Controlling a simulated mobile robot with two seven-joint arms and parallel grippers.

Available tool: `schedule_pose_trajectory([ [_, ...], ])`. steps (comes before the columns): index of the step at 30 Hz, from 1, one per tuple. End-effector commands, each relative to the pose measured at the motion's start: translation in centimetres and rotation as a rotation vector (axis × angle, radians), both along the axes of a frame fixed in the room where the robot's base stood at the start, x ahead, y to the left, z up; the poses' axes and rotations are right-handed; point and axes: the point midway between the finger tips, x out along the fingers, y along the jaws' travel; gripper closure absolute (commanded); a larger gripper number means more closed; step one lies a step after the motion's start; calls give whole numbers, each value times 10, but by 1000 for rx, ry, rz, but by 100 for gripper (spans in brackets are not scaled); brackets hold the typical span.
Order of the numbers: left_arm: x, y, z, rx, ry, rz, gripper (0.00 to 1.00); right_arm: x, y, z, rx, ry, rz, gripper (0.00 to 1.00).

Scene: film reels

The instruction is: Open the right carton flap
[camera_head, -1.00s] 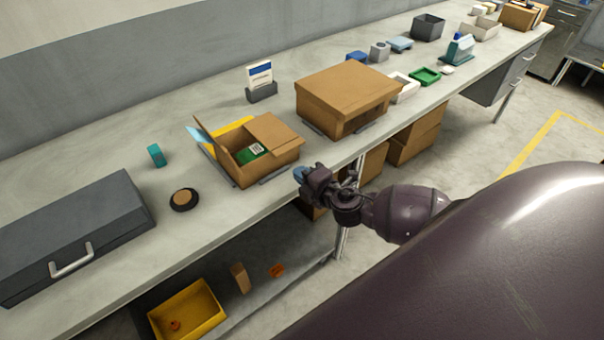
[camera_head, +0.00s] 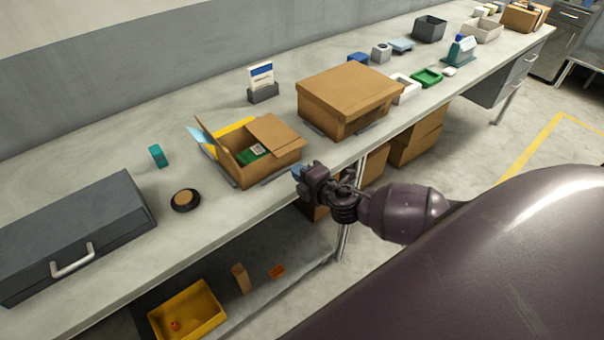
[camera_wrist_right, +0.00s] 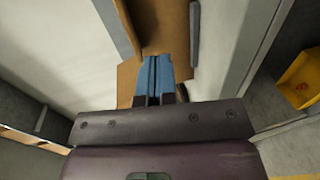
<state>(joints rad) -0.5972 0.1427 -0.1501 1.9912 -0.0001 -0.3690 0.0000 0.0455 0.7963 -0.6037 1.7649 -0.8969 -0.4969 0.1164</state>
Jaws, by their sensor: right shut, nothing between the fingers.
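The open cardboard carton (camera_head: 240,173) stands on the bench in the head view. Its left flap (camera_head: 203,135) stands up and outward. Its right flap (camera_head: 275,132) lies over the right part of the opening. A green item with a white label (camera_head: 252,153) shows inside. My right gripper (camera_head: 298,172) is at the carton's front right corner, by the bench edge, with its blue fingers together and empty. In the right wrist view the blue fingers (camera_wrist_right: 153,78) point at brown cardboard (camera_wrist_right: 160,25); whether they touch it I cannot tell. My left gripper is out of view.
A closed cardboard box (camera_head: 345,90) stands right of the carton. A round black item with a tan top (camera_head: 185,199), a teal block (camera_head: 158,155) and a grey case (camera_head: 70,235) are to the left. A card holder (camera_head: 262,92) stands behind.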

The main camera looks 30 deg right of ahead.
Motion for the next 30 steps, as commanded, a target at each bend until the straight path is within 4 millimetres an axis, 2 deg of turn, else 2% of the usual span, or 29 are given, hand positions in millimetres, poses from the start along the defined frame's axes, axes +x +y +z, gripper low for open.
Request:
schedule_pose_trajectory([
  [12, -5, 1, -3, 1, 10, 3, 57, 14, 1, 0, 0, -1, 0, 100],
  [30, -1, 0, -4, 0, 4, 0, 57, 33, 3, 0, 0, -1, 0, 100],
])
